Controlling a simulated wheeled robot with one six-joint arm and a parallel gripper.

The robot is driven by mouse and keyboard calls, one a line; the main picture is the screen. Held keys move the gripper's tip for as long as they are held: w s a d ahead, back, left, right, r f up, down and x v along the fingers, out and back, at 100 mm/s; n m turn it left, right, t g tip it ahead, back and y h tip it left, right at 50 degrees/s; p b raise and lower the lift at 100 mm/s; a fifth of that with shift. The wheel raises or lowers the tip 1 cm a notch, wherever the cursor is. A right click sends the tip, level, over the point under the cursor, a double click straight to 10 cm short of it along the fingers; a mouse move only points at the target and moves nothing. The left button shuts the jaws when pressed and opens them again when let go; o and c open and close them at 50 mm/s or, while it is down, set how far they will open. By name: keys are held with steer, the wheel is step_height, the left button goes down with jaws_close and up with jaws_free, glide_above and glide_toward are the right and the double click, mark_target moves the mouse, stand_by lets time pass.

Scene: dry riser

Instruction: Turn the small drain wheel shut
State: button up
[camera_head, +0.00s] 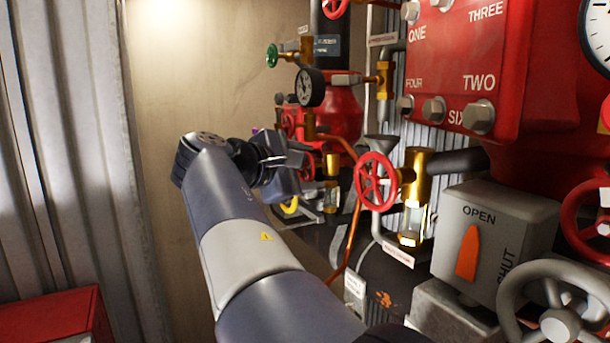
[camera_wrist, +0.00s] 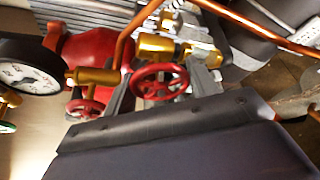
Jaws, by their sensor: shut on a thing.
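The small red drain wheel (camera_wrist: 158,82) is on a brass valve (camera_wrist: 155,46) in the wrist view. My gripper (camera_wrist: 160,88) has one finger on each side of the wheel and is shut on its rim. In the head view my gripper (camera_head: 300,160) reaches the small brass valve (camera_head: 332,166) from the left. The wheel (camera_head: 308,170) shows there only in part, mostly hidden by the gripper. Its spokes show in the wrist view, and the lower edge is close to the dark gripper body.
A larger red wheel (camera_head: 375,181) on a brass valve stands right of my gripper. A copper pipe (camera_head: 350,235) runs between them. Another red wheel (camera_wrist: 85,108) and a gauge (camera_wrist: 28,85) are left in the wrist view. Bare wall (camera_head: 185,80) lies left.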

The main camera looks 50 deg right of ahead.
steer(key=o, duration=0.7)
steer(key=b+v, duration=0.2)
steer(key=v, duration=0.9)
steer(key=shift+s, duration=0.15)
steer(key=shift+d, duration=0.2)
steer(key=p+x, duration=0.2)
steer(key=x, duration=0.8)
steer(key=shift+d+f, duration=0.1)
steer(key=shift+d, duration=0.25)
steer(key=shift+p, duration=0.3)
steer(key=shift+a, duration=0.2)
